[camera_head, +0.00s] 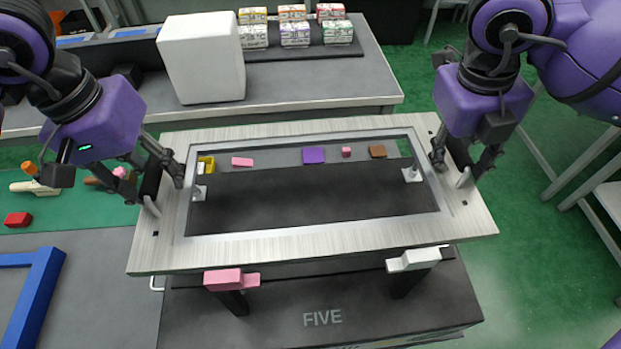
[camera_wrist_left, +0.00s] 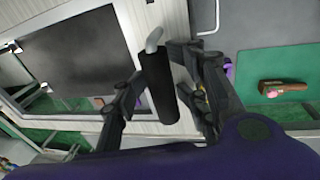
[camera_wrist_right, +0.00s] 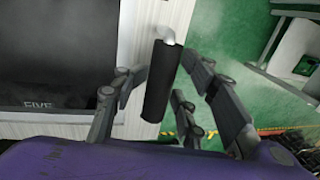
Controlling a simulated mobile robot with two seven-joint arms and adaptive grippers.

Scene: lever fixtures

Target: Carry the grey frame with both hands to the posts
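The grey frame (camera_head: 330,236), a flat rectangle with a large opening, lies level across the middle of the head view. A black upright handle stands at each end. My left gripper (camera_head: 164,165) has its fingers on both sides of the left handle (camera_wrist_left: 158,85), with a gap visible. My right gripper (camera_head: 462,165) has its fingers spread around the right handle (camera_wrist_right: 161,82), with gaps. Two dark posts stand at the frame's near side, one with a pink top (camera_head: 231,279), one with a white top (camera_head: 413,260). What supports the frame is hidden.
A black box marked FIVE (camera_head: 400,320) lies below the near side. A white block (camera_head: 201,60) and several small cartons (camera_head: 295,34) stand on the far table. A blue frame-like piece (camera_head: 35,295) is at the left.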

